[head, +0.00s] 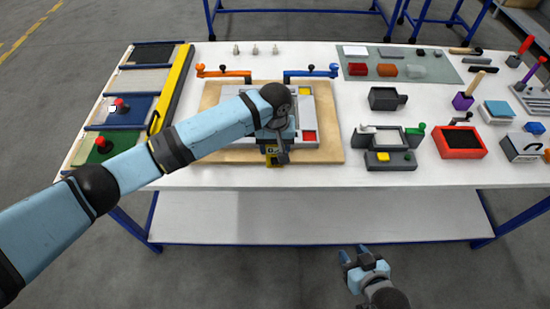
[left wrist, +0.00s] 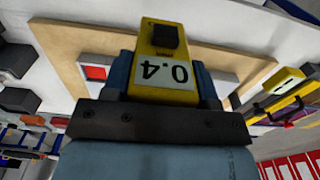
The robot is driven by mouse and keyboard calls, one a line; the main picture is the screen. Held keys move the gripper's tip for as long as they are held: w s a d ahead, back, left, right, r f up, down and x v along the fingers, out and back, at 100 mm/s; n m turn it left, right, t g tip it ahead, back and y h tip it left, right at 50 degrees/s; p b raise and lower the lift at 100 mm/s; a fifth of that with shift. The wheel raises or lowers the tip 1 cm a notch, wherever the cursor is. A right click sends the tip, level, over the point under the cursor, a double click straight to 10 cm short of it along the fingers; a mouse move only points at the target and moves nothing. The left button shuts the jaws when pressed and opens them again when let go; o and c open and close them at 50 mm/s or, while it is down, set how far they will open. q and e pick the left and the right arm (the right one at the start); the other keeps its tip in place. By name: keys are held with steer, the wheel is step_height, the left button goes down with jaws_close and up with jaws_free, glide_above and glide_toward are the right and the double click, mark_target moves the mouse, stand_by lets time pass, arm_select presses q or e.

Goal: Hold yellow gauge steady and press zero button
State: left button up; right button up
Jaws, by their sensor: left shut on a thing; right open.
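The yellow gauge (head: 274,158) is at the front edge of the wooden board in the head view, mostly covered by my left gripper. In the left wrist view the gauge (left wrist: 187,42) shows a dark square button (left wrist: 165,36) and a white display (left wrist: 165,72) that seems to read 0.4, upside down. My left gripper (head: 276,147) is shut on the gauge, with a blue-grey finger on each side of it. My right gripper (head: 358,258) is open and empty, in front of the table and away from the gauge. Nothing touches the button.
The wooden board (head: 213,143) carries a grey plate with a red square (head: 309,136) and orange (head: 222,72) and blue (head: 309,72) clamps at its back. A grey fixture (head: 390,160) stands to the right. The white table's front strip is clear.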

arm_select(q)
step_height(320, 180, up, 12)
steer(key=shift+r+b, duration=0.1)
steer(key=shift+b, duration=0.4)
glide_toward(275, 162)
steer(key=shift+w+f, duration=0.5)
steer(key=shift+f, duration=0.5)
steer(key=shift+w+f, duration=0.5)
steer(key=shift+f, duration=0.55)
steer(key=shift+w+f, duration=0.5)
steer(key=shift+f, duration=0.5)
steer(key=shift+f+b, duration=0.4)
steer(key=shift+f, duration=0.9)
arm_select(e)
steer(key=shift+a+f, duration=0.1)
steer(key=shift+f, duration=0.75)
steer(key=shift+f, duration=0.1)
arm_select(q)
steer(key=shift+f+b, duration=0.4)
steer(key=shift+f, duration=2.25)
arm_select(e)
steer(key=shift+f, duration=0.4)
arm_select(q)
steer(key=shift+f, duration=0.2)
arm_select(e)
steer(key=shift+r, duration=0.1)
jaws_close()
